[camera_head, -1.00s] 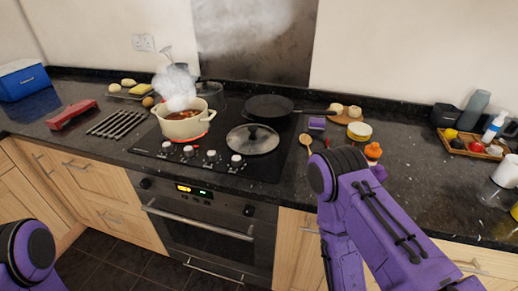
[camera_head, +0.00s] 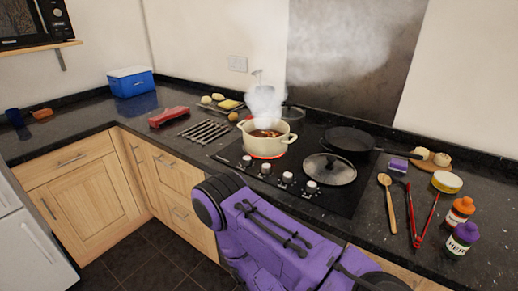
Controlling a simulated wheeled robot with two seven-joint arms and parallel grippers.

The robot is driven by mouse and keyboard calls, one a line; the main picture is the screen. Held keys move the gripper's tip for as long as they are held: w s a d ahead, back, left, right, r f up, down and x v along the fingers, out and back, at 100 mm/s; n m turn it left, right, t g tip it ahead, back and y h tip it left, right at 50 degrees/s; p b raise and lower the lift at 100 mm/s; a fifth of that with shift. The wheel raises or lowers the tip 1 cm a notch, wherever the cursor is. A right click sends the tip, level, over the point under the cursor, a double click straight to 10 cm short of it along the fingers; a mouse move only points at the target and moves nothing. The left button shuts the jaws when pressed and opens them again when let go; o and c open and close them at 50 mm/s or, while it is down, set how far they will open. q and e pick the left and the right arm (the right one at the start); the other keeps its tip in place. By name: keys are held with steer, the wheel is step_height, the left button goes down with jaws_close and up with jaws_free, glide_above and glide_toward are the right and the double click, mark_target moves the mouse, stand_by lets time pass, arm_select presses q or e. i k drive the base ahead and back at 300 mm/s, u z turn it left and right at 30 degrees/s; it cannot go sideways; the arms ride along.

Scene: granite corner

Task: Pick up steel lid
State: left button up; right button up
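A purple arm of mine crosses the bottom of the head view, in front of the hob. Its gripper is not visible. My other gripper is not visible either. Nothing covers the lid.
A wooden spoon (camera_head: 389,202), red tongs (camera_head: 420,222) and spice bottles (camera_head: 461,238) lie or stand right of the hob. A metal rack (camera_head: 205,131), a red object (camera_head: 169,116) and a blue cooler (camera_head: 131,82) are to the left. The left corner worktop has bare room.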

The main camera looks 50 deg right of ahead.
mark_target(326, 169)
steer(key=u, duration=0.4)
steer(key=i, duration=1.9)
steer(key=z, duration=2.5)
